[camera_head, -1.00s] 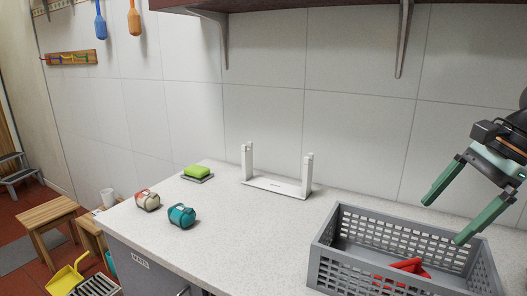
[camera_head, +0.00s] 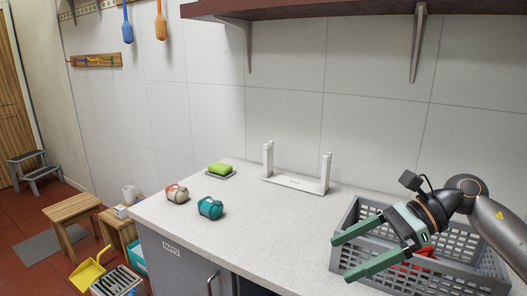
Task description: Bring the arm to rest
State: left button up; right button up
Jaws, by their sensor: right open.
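My right gripper (camera_head: 340,260) is open and empty, its two green fingers pointing left above the near left part of a grey crate (camera_head: 343,217). Its arm comes in from the right edge and hides part of the crate. My left gripper is not in view.
On the counter (camera_head: 250,233) are a white upright-ended stand (camera_head: 296,184), a green sponge (camera_head: 220,168), a teal roll (camera_head: 210,208) and a cream-red roll (camera_head: 177,193). A red thing (camera_head: 424,252) lies in the crate. A brown shelf (camera_head: 330,12) hangs above. The counter's middle is clear.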

jog(key=a+f+m+t+y+p, duration=0.1)
jog(key=a+f+m+t+y, duration=0.15)
jog(key=a+m+y, duration=0.65)
jog(key=s+d+f+m+t+h+p, duration=0.15)
jog(key=d+f+m+t+h, duration=0.4)
jog(key=f+m, duration=0.85)
jog(key=s+d+f+m+t+h+p, duration=0.15)
jog(key=f+m+t+h, duration=0.65)
jog(key=m, duration=1.2)
jog(key=s+d+f+m+g+h, duration=0.3)
jog(key=s+f+m+g+h, duration=0.2)
jog(key=s+f, duration=0.8)
jog(key=s+m+g, duration=0.1)
jog(key=s+m, duration=0.1)
jog(key=m, duration=0.1)
jog(key=shift+s+f+g, duration=0.15)
jog(key=shift+s+g, duration=0.25)
